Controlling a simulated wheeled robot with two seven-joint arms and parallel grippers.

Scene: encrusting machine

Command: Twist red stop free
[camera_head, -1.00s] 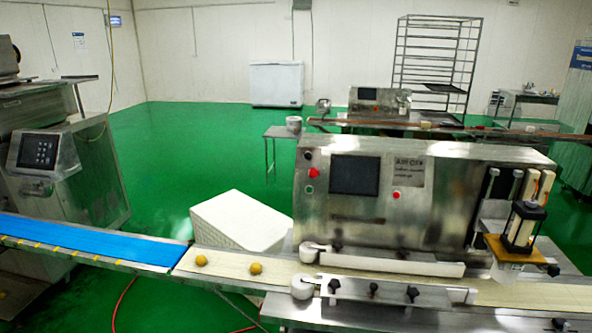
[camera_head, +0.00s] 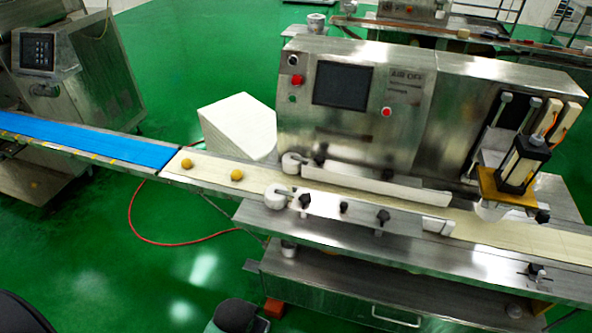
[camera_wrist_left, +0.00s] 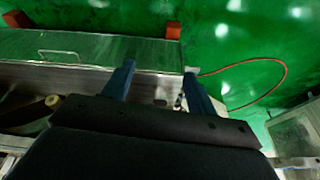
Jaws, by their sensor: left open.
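The red stop (camera_head: 297,79) is a small red knob on the upper left of the steel machine's (camera_head: 345,120) front panel, left of the dark screen (camera_head: 342,85). A second, smaller red button (camera_head: 387,112) sits right of the screen. In the left wrist view my left gripper (camera_wrist_left: 160,82) has its two blue fingers spread apart with nothing held between them. It points down toward the machine's lower cabinet and the green floor, away from the red stop, which is not in that view. My right gripper does not show.
A conveyor with a blue belt (camera_head: 85,137) and a pale belt (camera_head: 205,173) runs along the machine's front. Two yellow balls (camera_head: 236,174) lie on it. A white block (camera_head: 240,127) stands behind the belt. A red hose (camera_head: 133,215) lies on the open green floor.

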